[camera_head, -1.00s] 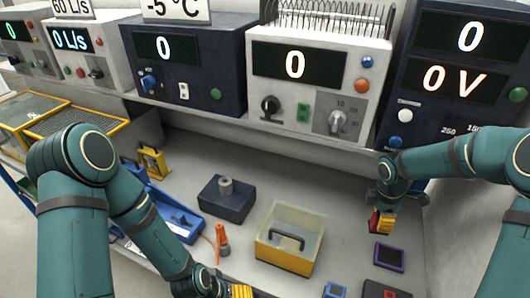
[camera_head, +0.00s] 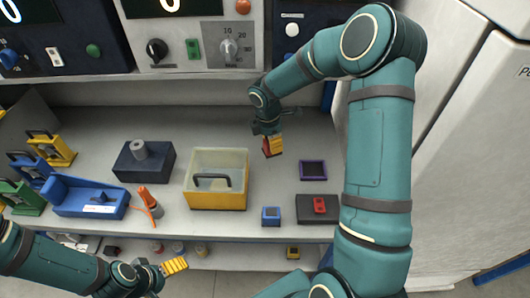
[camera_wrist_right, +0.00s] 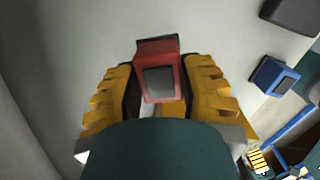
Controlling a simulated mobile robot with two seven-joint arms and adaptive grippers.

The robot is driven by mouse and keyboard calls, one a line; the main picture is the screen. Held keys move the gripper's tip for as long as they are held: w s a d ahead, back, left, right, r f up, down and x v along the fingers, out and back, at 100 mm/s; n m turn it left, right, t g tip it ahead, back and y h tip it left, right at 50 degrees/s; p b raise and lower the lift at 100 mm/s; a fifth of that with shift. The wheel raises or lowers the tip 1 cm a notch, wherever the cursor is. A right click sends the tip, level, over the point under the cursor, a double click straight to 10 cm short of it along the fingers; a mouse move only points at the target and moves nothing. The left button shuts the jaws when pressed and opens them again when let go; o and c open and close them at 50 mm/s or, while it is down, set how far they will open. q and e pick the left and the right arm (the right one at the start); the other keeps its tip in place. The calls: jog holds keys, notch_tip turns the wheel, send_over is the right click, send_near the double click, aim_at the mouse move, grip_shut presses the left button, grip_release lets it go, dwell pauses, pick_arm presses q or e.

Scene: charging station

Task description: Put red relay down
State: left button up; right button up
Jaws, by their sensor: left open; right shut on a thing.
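My right gripper (camera_head: 271,143) is shut on the red relay (camera_head: 267,148), above the bench's back right area. In the right wrist view the red relay (camera_wrist_right: 158,72) with a grey face sits between the yellow fingers (camera_wrist_right: 158,95). In the head view the fingers mostly hide it, and I cannot tell whether it touches the bench. My left gripper (camera_head: 174,266), with yellow fingers, is open and low at the front left, away from the relay.
A purple-rimmed tray (camera_head: 302,171) lies right of the gripper. A dark pad (camera_head: 304,210) with a red piece (camera_head: 319,204) and a blue relay (camera_head: 271,216) lie in front. A yellow bin (camera_head: 217,201) stands left. Instruments (camera_head: 187,45) line the shelf above.

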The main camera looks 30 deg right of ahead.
notch_tip(320, 180, down, 7)
jog(key=shift+r+b, duration=0.1)
jog(key=shift+b, duration=0.4)
jog(key=shift+f, duration=0.2)
jog(key=o, duration=1.1)
jog(key=shift+r, duration=0.15)
